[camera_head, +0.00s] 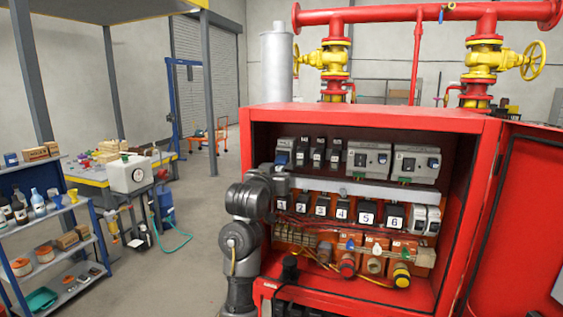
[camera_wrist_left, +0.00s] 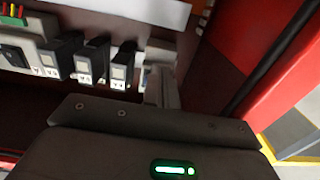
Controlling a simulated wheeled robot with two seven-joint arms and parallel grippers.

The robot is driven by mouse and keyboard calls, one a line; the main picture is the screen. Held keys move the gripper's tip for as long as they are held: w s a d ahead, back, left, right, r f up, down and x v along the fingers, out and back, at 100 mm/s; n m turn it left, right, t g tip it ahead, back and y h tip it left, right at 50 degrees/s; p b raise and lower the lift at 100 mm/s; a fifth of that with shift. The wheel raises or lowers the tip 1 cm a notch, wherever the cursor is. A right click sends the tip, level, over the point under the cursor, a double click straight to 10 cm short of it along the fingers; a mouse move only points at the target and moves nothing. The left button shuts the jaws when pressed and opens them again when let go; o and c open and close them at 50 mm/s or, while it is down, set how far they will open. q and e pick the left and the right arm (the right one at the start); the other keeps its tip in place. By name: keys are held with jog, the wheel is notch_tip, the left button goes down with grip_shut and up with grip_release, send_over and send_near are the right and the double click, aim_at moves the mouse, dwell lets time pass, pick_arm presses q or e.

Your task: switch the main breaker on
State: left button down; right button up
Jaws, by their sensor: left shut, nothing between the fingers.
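The red cabinet (camera_head: 375,113) stands open, with breakers inside. The leftmost device of the top row (camera_head: 286,144), pale with a dark blue part low on its front, looks like the main breaker. Its lower part is partly hidden by my left gripper (camera_head: 283,168), which is shut and empty right at its front. In the left wrist view the gripper (camera_wrist_left: 160,90) reaches a pale device (camera_wrist_left: 158,55) at the end of a row of dark breakers (camera_wrist_left: 90,60). I cannot tell whether they touch, or the lever's position.
Numbered dark switches (camera_head: 343,211) fill the row below, with larger grey units (camera_head: 369,160) at the top right. The cabinet door (camera_head: 520,220) hangs open at the right.

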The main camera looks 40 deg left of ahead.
pick_arm(q)
jog(key=shift+r, duration=0.2)
jog(key=shift+r+p, duration=0.8)
jog(key=shift+p, duration=0.05)
jog(key=shift+s+d+f, duration=0.1)
jog(key=shift+s, duration=0.15)
jog(key=b+v, duration=0.3)
jog(key=v, duration=0.3)
jog(key=shift+s+f, duration=0.2)
jog(key=shift+f, duration=0.1)
jog(key=shift+d, duration=0.1)
